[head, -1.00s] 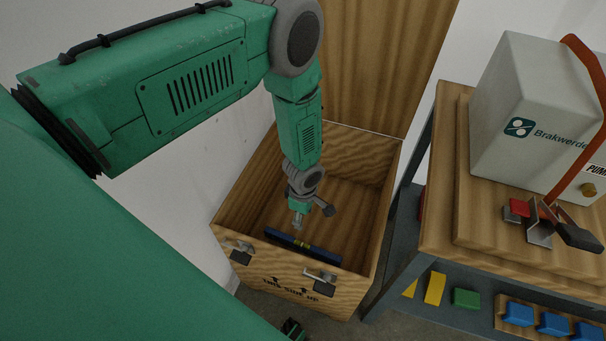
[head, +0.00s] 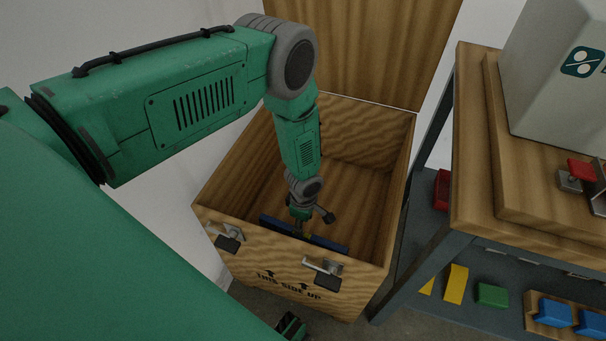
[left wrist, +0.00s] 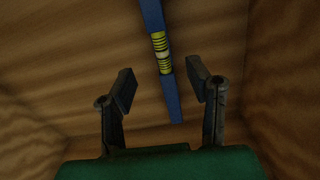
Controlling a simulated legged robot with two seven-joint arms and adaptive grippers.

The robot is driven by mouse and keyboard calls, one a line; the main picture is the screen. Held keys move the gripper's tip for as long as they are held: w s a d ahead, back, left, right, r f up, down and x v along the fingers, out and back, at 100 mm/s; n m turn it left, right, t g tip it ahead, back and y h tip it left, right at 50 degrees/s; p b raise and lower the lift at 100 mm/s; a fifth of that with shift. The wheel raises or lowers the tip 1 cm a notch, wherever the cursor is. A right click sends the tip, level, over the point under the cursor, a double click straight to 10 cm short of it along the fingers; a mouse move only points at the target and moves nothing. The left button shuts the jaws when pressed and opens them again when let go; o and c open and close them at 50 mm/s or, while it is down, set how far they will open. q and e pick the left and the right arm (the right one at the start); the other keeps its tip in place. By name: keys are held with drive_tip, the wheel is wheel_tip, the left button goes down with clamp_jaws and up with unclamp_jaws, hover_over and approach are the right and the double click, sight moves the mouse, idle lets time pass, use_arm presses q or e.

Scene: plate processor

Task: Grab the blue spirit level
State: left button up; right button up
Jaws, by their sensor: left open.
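The blue spirit level (head: 328,243) lies in the open wooden crate (head: 375,228), close along its front wall. My left gripper (head: 301,228) reaches down into the crate over the level's middle and hides part of it. In the left wrist view, the blue level (left wrist: 171,95) with its yellow vial section runs from the top edge down between the two fingers. My left gripper (left wrist: 161,80) is open, with a gap on each side of the level.
The crate's raised lid (head: 355,50) stands at the back. Latches (head: 323,270) sit on its front wall. A workbench (head: 475,190) stands close at the right, with yellow, green and blue blocks on its lower shelf. A white wall is at the left.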

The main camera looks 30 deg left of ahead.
use_arm(q)
drive_tip(key=f, duration=0.3)
drive_tip(key=f+b, duration=0.1)
drive_tip(key=shift+a+f, duration=0.3)
wheel_tip(320, 180, down, 5)
drive_tip(key=shift+s+d+r+b, duration=0.1)
drive_tip(key=shift+s+b, duration=0.05)
drive_tip(key=shift+b, duration=1.05)
drive_tip(key=shift+c, duration=0.4)
clamp_jaws()
